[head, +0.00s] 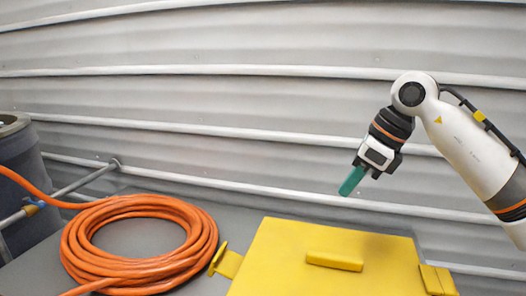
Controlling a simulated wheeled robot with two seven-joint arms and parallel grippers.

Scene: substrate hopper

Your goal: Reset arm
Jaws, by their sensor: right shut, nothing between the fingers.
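My right arm comes in from the right side of the head view. Its gripper (352,181) hangs in the air above the yellow lid or box (290,240), with green fingers pointing down and to the left. The fingers are shut with nothing between them, and they look clear of the yellow surface. The yellow piece has a raised bar handle (334,261) on top. My left gripper is not in the picture.
A coiled orange hose (195,243) lies on the grey surface (240,210) at the left. A grey drum (22,165) and a metal pipe (85,180) stand at the far left. A ribbed grey wall (230,105) closes off the back.

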